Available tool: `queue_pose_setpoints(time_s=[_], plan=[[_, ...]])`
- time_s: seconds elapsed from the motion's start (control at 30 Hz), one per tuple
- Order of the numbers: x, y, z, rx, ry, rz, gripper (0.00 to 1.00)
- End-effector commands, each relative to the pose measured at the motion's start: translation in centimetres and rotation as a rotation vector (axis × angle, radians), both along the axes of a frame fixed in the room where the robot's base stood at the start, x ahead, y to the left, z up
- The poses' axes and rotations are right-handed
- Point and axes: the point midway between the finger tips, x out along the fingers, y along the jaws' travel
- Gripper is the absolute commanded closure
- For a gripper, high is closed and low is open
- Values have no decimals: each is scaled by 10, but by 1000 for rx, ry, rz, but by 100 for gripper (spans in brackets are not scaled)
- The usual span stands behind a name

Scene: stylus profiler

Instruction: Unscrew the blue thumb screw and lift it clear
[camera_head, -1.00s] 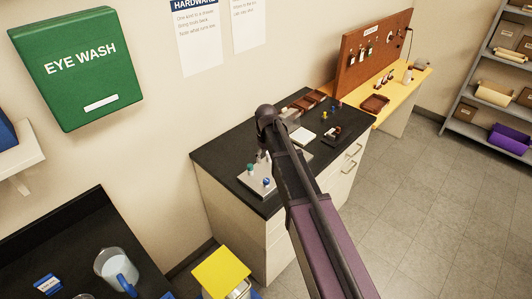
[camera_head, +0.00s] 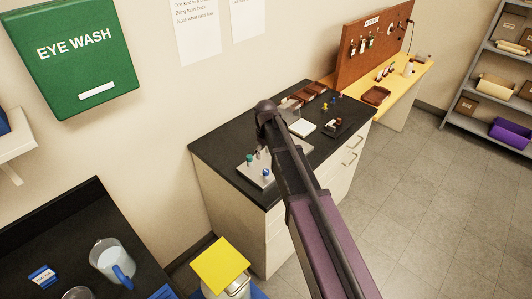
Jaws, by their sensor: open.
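A blue thumb screw (camera_head: 266,173) stands upright near the right front corner of a pale plate (camera_head: 256,178) on the black-topped bench. A teal-topped post (camera_head: 250,160) stands on the same plate, to its left and farther back. My arm reaches out over the bench beside the plate. My gripper (camera_head: 258,154) hangs below the arm's end, mostly hidden behind it, just behind the blue screw in the picture. It looks open and apart from the screw, though its fingertips are hard to make out.
The black bench (camera_head: 222,147) also holds a white block (camera_head: 302,128), a dark tray (camera_head: 332,126), brown boxes and small coloured parts farther back. A yellow-lidded bin (camera_head: 220,265) stands in front. A dark counter with a jug (camera_head: 112,260) is at the lower left.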

Motion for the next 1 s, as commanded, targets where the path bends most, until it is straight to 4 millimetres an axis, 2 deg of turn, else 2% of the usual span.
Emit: queue_pose_setpoints(time_s=[0.03, 1.0], plan=[[0, 0, -8, 0, 0, 0, 21], [0, 1, -84, 0, 0, 2, 21]])
